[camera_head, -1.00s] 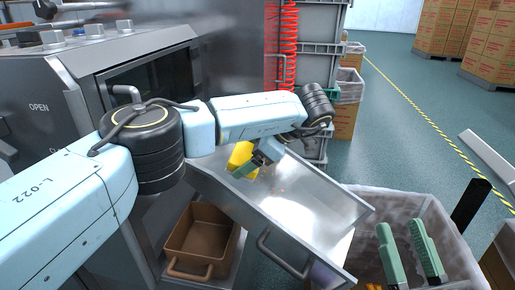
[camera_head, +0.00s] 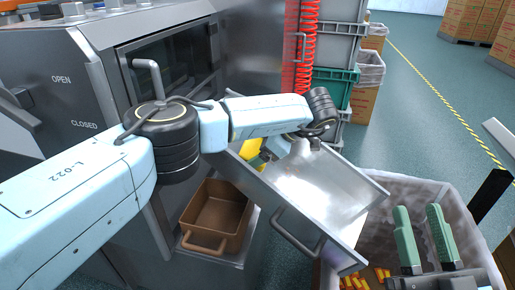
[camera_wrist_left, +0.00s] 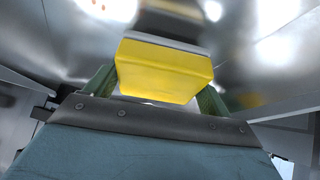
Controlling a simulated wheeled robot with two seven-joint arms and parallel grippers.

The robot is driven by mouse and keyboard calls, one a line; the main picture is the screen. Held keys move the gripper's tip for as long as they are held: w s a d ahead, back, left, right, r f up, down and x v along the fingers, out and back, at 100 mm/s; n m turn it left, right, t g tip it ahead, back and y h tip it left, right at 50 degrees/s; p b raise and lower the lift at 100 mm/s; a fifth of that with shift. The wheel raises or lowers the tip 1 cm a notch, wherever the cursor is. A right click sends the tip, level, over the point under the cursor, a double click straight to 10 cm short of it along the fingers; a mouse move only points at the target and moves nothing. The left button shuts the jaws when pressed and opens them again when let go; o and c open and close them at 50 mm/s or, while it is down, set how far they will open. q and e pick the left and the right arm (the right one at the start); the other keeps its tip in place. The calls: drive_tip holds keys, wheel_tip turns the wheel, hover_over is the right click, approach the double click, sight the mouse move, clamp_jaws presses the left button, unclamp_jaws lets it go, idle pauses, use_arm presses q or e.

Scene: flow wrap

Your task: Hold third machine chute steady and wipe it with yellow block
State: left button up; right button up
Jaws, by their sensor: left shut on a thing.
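The machine chute (camera_head: 325,190) is a sloping shiny metal tray with raised side walls and a bar handle on its near wall. The yellow block (camera_head: 250,149) is at its upper left end, partly hidden by my left arm. In the left wrist view the yellow block (camera_wrist_left: 165,72) sits between the green fingers of my left gripper (camera_wrist_left: 158,85), which is shut on it, with shiny metal close beyond. I cannot tell whether the block touches the metal. My right gripper (camera_head: 424,232) is open and empty, its green fingers pointing up, right of the chute's lower end and its handle.
A brown bin (camera_head: 222,212) stands below the chute. A lined grey crate (camera_head: 455,206) with small orange-yellow packs is behind and around my right gripper. The machine body (camera_head: 80,105) is at left. Stacked crates (camera_head: 337,88) and a red coiled hose (camera_head: 306,50) are behind.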

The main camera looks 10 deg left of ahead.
drive_tip(key=shift+c, duration=0.6)
drive_tip(key=s+a+r+n+g+y, duration=0.2)
drive_tip(key=a+r+n+g+y, duration=0.3)
drive_tip(key=n+y, duration=0.55)
drive_tip(key=s+a+r+n+g+y, duration=0.25)
drive_tip(key=n+g+y, duration=0.45)
drive_tip(key=n, duration=0.7)
drive_tip(key=s+a+f+n+g+h, duration=0.2)
drive_tip(key=a+f+n+g, duration=0.1)
drive_tip(key=n+g, duration=0.5)
drive_tip(key=s+a+f+n+g+h, duration=0.1)
drive_tip(key=a+f+n+g+h, duration=0.2)
drive_tip(key=n+g, duration=0.6)
drive_tip(key=w+d+f+n+t+h, duration=0.35)
drive_tip(key=f+n+h, duration=0.2)
drive_tip(key=f, duration=0.35)
drive_tip(key=w+d+f+t+h, duration=0.5)
drive_tip(key=w+d+h, duration=0.3)
drive_tip(key=w+d, duration=0.2)
drive_tip(key=shift+s+x, duration=0.1)
drive_tip(key=shift+x, duration=2.3)
drive_tip(key=shift+s+x, duration=0.15)
drive_tip(key=shift+x, duration=2.25)
